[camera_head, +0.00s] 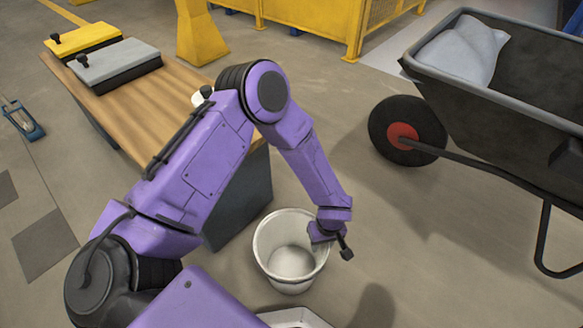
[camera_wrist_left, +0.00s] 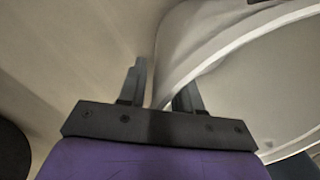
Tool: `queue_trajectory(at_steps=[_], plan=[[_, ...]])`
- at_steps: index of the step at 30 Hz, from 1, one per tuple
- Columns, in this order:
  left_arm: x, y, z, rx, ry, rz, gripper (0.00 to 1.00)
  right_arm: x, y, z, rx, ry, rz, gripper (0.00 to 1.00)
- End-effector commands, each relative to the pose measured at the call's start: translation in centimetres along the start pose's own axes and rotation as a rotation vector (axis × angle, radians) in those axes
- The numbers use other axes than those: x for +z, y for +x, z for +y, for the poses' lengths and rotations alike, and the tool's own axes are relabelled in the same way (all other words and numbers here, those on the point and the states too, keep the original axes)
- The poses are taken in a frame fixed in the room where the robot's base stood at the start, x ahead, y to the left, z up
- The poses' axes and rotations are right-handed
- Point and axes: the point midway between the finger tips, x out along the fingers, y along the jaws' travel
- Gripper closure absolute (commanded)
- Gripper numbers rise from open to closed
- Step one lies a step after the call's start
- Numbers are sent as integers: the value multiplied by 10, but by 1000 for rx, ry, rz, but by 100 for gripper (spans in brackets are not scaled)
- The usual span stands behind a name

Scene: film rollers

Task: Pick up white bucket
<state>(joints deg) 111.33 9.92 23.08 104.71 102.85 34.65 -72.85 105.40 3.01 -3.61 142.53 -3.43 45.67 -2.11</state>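The white bucket (camera_head: 292,268) stands upright on the floor beside the wooden-topped table. My left gripper (camera_head: 318,238) reaches down at the right side of its rim; the fingers are mostly hidden in the head view. In the left wrist view, the bucket (camera_wrist_left: 245,75) fills the upper right, and its wall passes between the two fingers of my left gripper (camera_wrist_left: 160,88). The fingers are apart, with a narrow gap showing between the left finger and the wall. My right gripper is not in view.
The table (camera_head: 150,100) holds a yellow box (camera_head: 85,38) and a grey box (camera_head: 115,62). A black wheelbarrow (camera_head: 490,100) with a pale sack (camera_head: 460,52) stands at the right. A white object (camera_head: 295,318) is partly visible at the bottom edge. Floor right of the bucket is clear.

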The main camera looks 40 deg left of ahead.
Motion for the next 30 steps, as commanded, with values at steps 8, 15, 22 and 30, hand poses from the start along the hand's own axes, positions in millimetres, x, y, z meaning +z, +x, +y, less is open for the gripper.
queue_trajectory(at_steps=[8,15,22,30], plan=[[0,0,0,0,0,0,100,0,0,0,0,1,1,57],[0,0,0,0,0,0,100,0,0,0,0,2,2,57],[0,0,0,0,0,0,100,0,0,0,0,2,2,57],[0,0,0,0,0,0,100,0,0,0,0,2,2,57]])
